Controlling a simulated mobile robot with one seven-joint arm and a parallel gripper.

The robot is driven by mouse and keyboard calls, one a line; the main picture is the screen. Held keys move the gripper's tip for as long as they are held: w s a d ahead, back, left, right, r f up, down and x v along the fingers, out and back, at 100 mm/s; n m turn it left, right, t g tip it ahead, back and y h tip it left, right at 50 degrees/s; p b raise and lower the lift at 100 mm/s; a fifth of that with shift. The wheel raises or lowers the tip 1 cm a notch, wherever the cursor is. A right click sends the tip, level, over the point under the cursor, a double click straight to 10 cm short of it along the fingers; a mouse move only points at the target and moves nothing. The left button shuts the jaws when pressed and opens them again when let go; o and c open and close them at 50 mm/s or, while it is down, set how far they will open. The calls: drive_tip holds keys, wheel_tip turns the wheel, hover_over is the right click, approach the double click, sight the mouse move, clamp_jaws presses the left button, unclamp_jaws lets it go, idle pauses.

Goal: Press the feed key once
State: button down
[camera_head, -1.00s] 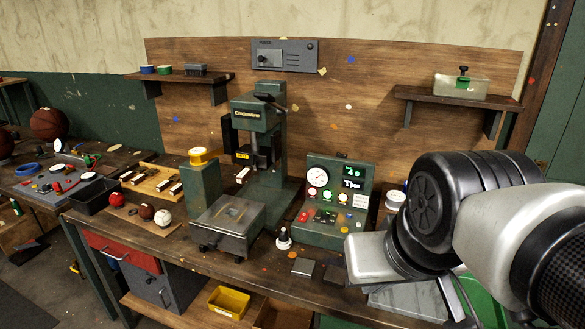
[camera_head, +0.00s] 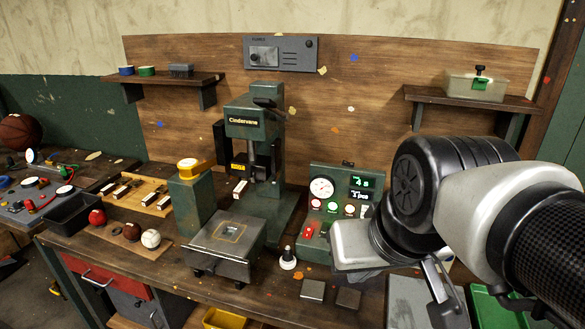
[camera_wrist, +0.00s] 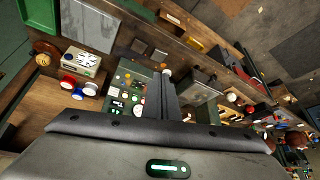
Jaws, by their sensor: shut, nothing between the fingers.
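The dark green control panel (camera_head: 325,180) stands on the bench right of the press, with a round dial and a lit display. Below them is a row of small keys (camera_head: 333,205) in red, green and white, and a red switch (camera_head: 308,232). Their labels are too small to read, so I cannot tell which is the feed key. My arm hides the panel's lower right. My gripper (camera_head: 440,296) is right of the panel and apart from the visible keys. In the wrist view my gripper (camera_wrist: 166,82) is shut and empty, with the panel (camera_wrist: 130,90) beside it.
The press (camera_head: 252,130) with its grey block base (camera_head: 225,245) stands left of the panel. A white-based black knob (camera_head: 287,258) and small metal plates (camera_head: 312,290) lie in front. A shelf (camera_head: 470,100) overhangs at the right. Balls (camera_head: 150,238) lie at the left.

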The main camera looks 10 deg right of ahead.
drive_tip(key=w+f+m+t+y+b, duration=0.1)
drive_tip(key=w+f+y, duration=0.1)
drive_tip(key=w, duration=0.8)
drive_tip(key=w+f+m+y+b, duration=0.1)
drive_tip(key=w+f+y, duration=0.1)
drive_tip(key=w, duration=0.9)
drive_tip(key=w+d+f+m+t+h, duration=0.2)
drive_tip(key=w+d+f+m, duration=0.2)
drive_tip(key=w+d+f, duration=0.9)
drive_tip(key=shift+w+d+f+b, duration=0.4)
drive_tip(key=shift+w+f, duration=0.3)
drive_tip(key=shift+w, duration=0.25)
drive_tip(key=shift+f, duration=0.15)
wheel_tip(320, 180, down, 7)
drive_tip(key=b, duration=0.5)
drive_tip(key=shift+f, duration=0.1)
drive_tip(key=shift+f+b, duration=0.7)
drive_tip(key=shift+b, duration=0.4)
drive_tip(key=shift+f, duration=0.1)
